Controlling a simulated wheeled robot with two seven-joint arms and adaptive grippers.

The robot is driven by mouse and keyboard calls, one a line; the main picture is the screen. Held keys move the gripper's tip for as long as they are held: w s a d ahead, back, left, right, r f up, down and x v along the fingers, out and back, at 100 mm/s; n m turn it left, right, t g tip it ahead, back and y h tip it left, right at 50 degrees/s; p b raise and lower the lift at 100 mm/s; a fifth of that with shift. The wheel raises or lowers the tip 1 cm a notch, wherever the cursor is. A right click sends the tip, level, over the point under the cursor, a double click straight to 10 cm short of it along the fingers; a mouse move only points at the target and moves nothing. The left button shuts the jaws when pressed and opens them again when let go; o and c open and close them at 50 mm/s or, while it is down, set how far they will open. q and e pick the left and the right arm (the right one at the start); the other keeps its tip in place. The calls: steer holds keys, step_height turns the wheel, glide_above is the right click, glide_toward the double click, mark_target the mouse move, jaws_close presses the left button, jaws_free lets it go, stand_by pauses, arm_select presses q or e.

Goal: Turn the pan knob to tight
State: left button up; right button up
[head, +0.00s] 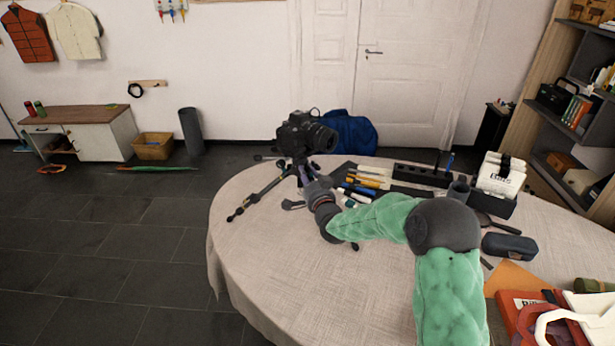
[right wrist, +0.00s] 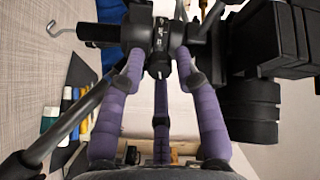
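The black camera (head: 304,134) sits on top of the tripod (head: 262,193), which stands on the round table. My right gripper (head: 303,170) is at the tripod head, just below the camera. In the right wrist view its purple fingers (right wrist: 159,62) reach up around a dark round knob (right wrist: 158,66) on the tripod head, one finger at each side and one below. I cannot tell whether the fingertips press on the knob or stand just clear of it. The knob's markings are too small to read. My left gripper is not in view.
A pan handle (right wrist: 66,122) slants at the left in the right wrist view. Several pens and tools (head: 365,180) and a black holder (head: 422,176) lie right of the tripod. The front left of the tablecloth (head: 280,270) is clear.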

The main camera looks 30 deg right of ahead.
steer(key=shift+s, duration=0.1)
steer(key=v, duration=1.1)
steer(key=shift+s, duration=0.4)
